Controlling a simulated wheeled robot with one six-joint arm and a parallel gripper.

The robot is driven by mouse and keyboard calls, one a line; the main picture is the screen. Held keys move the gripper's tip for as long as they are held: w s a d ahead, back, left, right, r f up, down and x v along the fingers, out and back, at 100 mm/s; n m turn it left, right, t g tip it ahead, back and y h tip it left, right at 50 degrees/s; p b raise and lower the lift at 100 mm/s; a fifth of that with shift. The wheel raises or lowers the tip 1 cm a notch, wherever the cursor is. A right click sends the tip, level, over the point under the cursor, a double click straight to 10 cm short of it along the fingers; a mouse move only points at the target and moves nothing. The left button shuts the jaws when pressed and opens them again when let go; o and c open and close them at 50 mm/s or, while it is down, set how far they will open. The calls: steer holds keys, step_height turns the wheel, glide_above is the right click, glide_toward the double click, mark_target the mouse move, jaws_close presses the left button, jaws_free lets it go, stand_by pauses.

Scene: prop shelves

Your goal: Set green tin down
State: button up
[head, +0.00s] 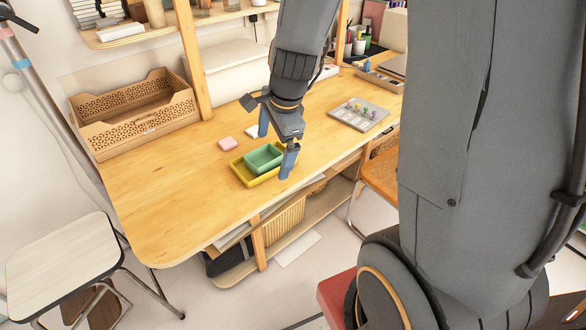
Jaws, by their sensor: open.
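The green tin (264,158) is a small open rectangular tin. In the head view it appears inside or on top of a larger yellow tray (241,174) near the table's front edge. My gripper (276,142) is open, pointing down, with its two blue fingers apart. The nearer finger overlaps the right end of the green tin and the yellow tray in the picture; the farther finger is behind them. I cannot tell whether either finger touches the tin. The right corner of the tin is partly hidden by the finger.
A pink block (228,143) and a white piece (252,131) lie behind the tins on the wooden table (165,205). A perforated wooden crate (137,112) stands at the back left. The table's front left is clear.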

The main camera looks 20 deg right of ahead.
steer(key=s+r+n+g+h, duration=0.1)
steer(key=s+n, duration=1)
steer(key=n, duration=0.6)
steer(key=shift+s+d+r+g, duration=0.2)
steer(key=shift+d+r+g, duration=0.1)
steer(key=shift+d, duration=0.05)
